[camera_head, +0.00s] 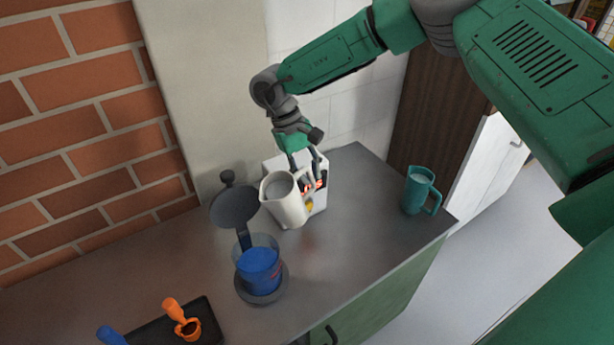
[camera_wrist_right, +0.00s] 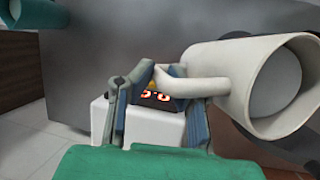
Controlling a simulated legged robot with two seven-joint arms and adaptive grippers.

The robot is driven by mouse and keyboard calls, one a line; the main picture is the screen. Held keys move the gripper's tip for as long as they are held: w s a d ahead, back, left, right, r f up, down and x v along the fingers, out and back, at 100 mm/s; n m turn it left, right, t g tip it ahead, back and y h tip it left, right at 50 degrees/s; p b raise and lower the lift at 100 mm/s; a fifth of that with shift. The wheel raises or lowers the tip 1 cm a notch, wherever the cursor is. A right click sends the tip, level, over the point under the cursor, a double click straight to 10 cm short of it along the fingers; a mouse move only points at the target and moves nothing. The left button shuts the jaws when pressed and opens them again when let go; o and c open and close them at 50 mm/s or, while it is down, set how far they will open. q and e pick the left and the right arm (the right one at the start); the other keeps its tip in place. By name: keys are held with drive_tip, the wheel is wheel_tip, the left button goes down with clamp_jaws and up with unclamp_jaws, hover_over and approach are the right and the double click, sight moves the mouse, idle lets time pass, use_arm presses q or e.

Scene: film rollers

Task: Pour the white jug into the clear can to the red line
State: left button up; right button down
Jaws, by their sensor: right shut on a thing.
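The white jug (camera_head: 286,203) is held above the counter in the head view, close to upright, with grey showing inside its mouth. My right gripper (camera_head: 306,180) is shut on its handle; the wrist view shows the handle between the fingers (camera_wrist_right: 160,92) and the jug (camera_wrist_right: 215,75) at right. The clear can (camera_head: 259,268) stands on a dark round base, below and left of the jug and apart from it. Blue fills much of its lower part. A small reddish mark shows on its right side, too small to read as a line. My left gripper is out of view.
A dark disc (camera_head: 235,206) with a knob stands raised behind the can. A white box (camera_head: 318,198) with a lit display is behind the jug. A teal mug (camera_head: 418,190) stands right. A dark tray (camera_head: 203,325) holds an orange scoop (camera_head: 182,318). The brick wall bounds the left.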

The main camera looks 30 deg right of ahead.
drive_tip(key=shift+a+r+m+t+h, duration=0.15)
drive_tip(key=shift+r+h, duration=0.6)
drive_tip(key=shift+r, duration=0.3)
drive_tip(key=shift+a+r+m+t+h, duration=0.1)
drive_tip(key=shift+r+m+t+h, duration=0.05)
drive_tip(key=shift+r+h, duration=0.75)
drive_tip(key=shift+a+r+h, duration=0.55)
drive_tip(key=shift+a+r, duration=0.35)
drive_tip(key=shift+r, duration=0.1)
drive_tip(key=shift+d, duration=0.6)
drive_tip(key=shift+a+r+h, duration=0.3)
drive_tip(key=shift+a, duration=0.3)
drive_tip(key=shift+d, duration=0.35)
